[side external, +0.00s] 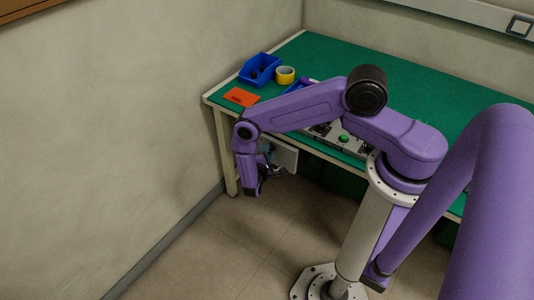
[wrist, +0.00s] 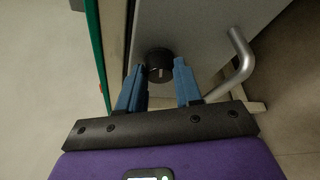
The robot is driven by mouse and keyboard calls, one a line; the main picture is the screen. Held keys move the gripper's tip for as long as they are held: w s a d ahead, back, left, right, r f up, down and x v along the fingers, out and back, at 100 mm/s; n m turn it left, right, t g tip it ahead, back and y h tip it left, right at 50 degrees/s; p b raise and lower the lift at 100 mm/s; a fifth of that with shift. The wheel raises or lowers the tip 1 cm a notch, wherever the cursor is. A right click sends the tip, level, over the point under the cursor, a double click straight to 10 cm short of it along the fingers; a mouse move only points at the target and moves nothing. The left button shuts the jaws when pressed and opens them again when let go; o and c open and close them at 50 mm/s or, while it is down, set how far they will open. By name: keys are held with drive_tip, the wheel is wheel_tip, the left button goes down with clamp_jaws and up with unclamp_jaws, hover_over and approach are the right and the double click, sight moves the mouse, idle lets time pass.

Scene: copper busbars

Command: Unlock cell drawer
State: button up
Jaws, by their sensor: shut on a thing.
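The cell drawer's pale grey front (wrist: 195,28) fills the upper middle of the wrist view. In the side external view the drawer front (side external: 286,155) shows below the bench edge, partly behind my arm. A round black lock knob (wrist: 158,56) with a small light mark sits on the front. My gripper (wrist: 159,76) has its blue fingers on either side of the knob and is shut on it. In the side external view my gripper (side external: 267,172) is at the drawer, and the knob is hidden. A bent metal handle (wrist: 241,62) stands out to the right of the knob.
The green-topped bench (side external: 420,90) has its edge just above the drawer. On it are a blue bin (side external: 259,66), a yellow tape roll (side external: 285,75), an orange card (side external: 241,97) and a green button (side external: 344,138). The floor in front of the drawer is clear.

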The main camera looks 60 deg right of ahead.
drive_tip(key=o, duration=1)
drive_tip(key=shift+o, duration=0.2)
drive_tip(key=v, duration=1.7)
drive_tip(key=shift+a, duration=0.25)
